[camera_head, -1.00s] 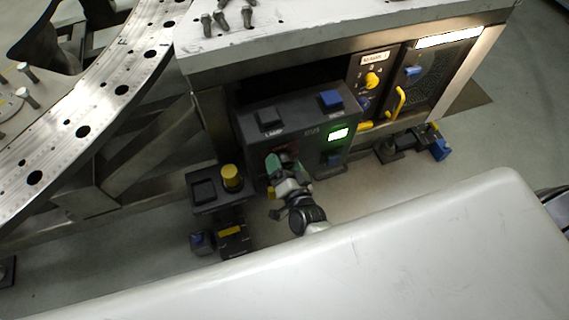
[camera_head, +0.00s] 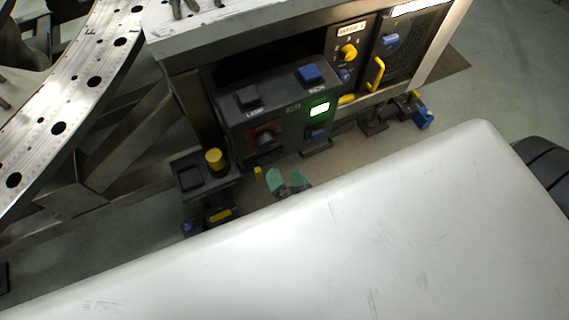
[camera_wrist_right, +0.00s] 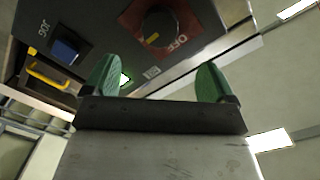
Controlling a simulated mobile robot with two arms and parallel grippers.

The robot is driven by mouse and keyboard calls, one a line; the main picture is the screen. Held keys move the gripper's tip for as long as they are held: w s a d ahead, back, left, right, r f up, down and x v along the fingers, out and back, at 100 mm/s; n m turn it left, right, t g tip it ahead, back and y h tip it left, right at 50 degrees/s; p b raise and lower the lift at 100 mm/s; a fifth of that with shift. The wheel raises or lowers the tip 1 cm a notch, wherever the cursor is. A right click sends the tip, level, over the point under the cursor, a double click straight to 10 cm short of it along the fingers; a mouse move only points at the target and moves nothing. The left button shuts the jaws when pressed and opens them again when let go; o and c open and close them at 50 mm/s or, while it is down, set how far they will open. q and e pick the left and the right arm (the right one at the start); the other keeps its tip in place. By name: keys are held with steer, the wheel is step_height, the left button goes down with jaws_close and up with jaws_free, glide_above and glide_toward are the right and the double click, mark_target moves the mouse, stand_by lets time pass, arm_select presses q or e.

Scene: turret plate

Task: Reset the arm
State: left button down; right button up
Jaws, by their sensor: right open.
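My right gripper (camera_head: 287,182) shows in the head view by its two green fingertips, just beyond the edge of my white body cover. It is open and empty, below and apart from the dark control box. In the right wrist view the green fingers (camera_wrist_right: 160,82) stand wide apart with nothing between them. A black knob on a red plate marked OFF (camera_wrist_right: 158,27) is ahead of them; it also shows in the head view (camera_head: 264,138). The rest of my right arm is hidden behind the cover. My left gripper is not in view.
A pedestal with a yellow button (camera_head: 214,159) stands to the left. A panel with a yellow knob (camera_head: 348,53) and yellow handle (camera_head: 376,74) is at right.

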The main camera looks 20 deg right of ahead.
stand_by(0.3)
steer(key=s+d+f+n+g+y+p, duration=0.1)
steer(key=s+f+n+g+p, duration=0.25)
steer(key=f, duration=0.55)
steer(key=s+d+f+n+g+y, duration=0.1)
steer(key=s+f+n+g, duration=0.2)
steer(key=s+f+g, duration=0.45)
steer(key=s+d+f+n+g+h, duration=0.1)
steer(key=s+d+f+g, duration=0.1)
steer(key=s, duration=0.3)
steer(key=s+d+f+n+g+p, duration=0.1)
steer(key=s+d+f+n+g, duration=0.1)
steer(key=s+f, duration=0.3)
steer(key=s+d+f+n+g+h, duration=0.1)
steer(key=s+d+f+n, duration=0.1)
steer(key=s, duration=0.4)
steer(key=shift+s+d+f+g+h+p, duration=0.2)
steer(key=shift+d+f+g+h+p, duration=0.15)
steer(key=shift+d+f, duration=0.5)
steer(key=shift+d+r, duration=0.1)
